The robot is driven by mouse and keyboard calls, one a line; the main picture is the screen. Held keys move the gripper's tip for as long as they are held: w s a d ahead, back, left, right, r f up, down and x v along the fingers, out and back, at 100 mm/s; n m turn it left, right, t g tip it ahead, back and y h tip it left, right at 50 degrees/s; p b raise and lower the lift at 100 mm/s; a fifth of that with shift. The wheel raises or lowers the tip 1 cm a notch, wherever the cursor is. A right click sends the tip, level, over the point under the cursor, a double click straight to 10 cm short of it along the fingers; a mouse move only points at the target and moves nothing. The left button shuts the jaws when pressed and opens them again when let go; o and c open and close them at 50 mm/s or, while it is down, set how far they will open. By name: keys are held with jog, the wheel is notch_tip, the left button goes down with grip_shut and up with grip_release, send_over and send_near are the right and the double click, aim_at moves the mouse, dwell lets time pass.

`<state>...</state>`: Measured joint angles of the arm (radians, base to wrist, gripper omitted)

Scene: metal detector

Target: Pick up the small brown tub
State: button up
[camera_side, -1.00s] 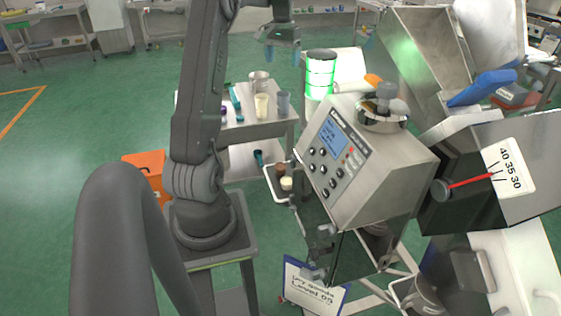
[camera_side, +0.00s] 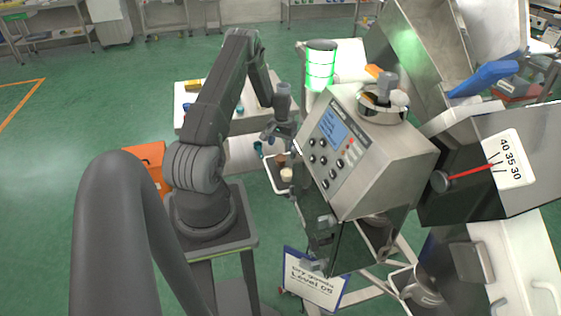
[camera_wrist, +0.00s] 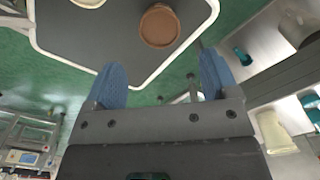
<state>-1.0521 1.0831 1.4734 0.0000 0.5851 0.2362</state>
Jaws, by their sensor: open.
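The small brown tub (camera_wrist: 159,26) stands on a dark tray (camera_wrist: 105,42) with a white rim in the wrist view, near the tray's right side. In the side view the brown tub (camera_side: 281,160) shows small beside a cream tub (camera_side: 287,174). My gripper (camera_wrist: 160,78) is open and empty, its two blue fingertips apart, with the tub beyond them in the picture. In the side view my gripper (camera_side: 280,134) hangs just above the tray, close to the machine. The exact height between fingertips and tub is hard to tell.
The metal detector housing (camera_side: 368,150) with its screen and buttons stands close to the right of the tray. A grey bench (camera_side: 190,100) with containers lies behind my arm. A cream tub (camera_wrist: 88,2) is cut off at the wrist view's top edge.

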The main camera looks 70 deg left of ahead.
aim_at(280, 157)
jog(key=shift+f, duration=0.8)
jog(key=shift+s+d+f, duration=0.1)
jog(key=shift+s+f, duration=0.05)
jog(key=shift+f, duration=0.75)
jog(key=shift+s+d+f, duration=0.1)
jog(key=shift+d+f, duration=0.05)
jog(key=shift+f, duration=0.7)
jog(key=shift+s+d+f, duration=0.1)
jog(key=shift+s+f, duration=0.05)
jog(key=shift+f, duration=0.75)
jog(key=shift+c, duration=0.2)
jog(key=c, duration=1)
jog(key=shift+o, duration=0.2)
jog(key=shift+r, duration=0.15)
notch_tip(280, 157, up, 28)
